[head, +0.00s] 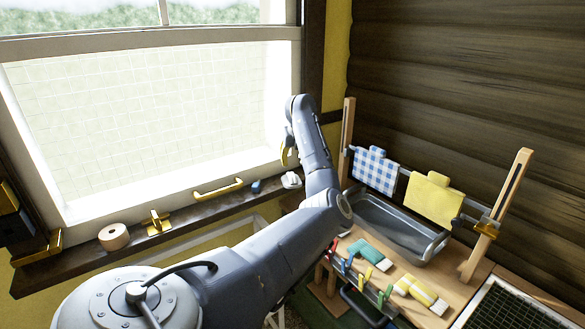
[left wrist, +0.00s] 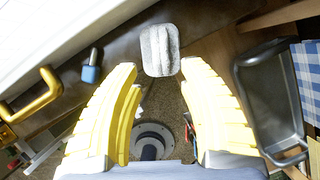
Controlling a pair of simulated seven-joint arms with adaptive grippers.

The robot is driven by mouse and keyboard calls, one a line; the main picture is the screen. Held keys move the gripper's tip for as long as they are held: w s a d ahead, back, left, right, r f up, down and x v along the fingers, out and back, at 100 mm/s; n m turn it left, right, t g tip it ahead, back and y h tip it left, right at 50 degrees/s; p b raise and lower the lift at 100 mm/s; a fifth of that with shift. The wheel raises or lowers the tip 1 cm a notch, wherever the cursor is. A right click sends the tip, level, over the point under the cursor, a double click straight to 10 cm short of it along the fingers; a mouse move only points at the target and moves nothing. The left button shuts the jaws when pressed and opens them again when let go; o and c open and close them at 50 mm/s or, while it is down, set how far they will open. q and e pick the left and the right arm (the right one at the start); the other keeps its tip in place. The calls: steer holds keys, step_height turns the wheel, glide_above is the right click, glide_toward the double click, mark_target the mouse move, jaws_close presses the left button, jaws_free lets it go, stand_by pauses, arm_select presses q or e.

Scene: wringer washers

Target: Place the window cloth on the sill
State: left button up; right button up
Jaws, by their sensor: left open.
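A small grey-white folded cloth (head: 291,180), likely the window cloth, lies on the right end of the dark window sill (head: 186,212). In the left wrist view the cloth (left wrist: 160,50) is just beyond and between the fingertips, and no finger clearly touches it. My left gripper (head: 286,158) points down above that end of the sill, partly hidden by its own wrist. The left wrist view shows its yellow fingers (left wrist: 159,68) spread and empty. My right gripper is in neither view.
A yellow handle (head: 218,188), a small blue object (head: 256,186), a yellow latch (head: 157,223) and a tape roll (head: 114,237) line the sill. To the right are a metal tub (head: 400,232), a hanging blue checked cloth (head: 376,171) and a yellow cloth (head: 434,200).

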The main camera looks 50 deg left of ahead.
arm_select(q)
steer(key=shift+v, duration=1.95)
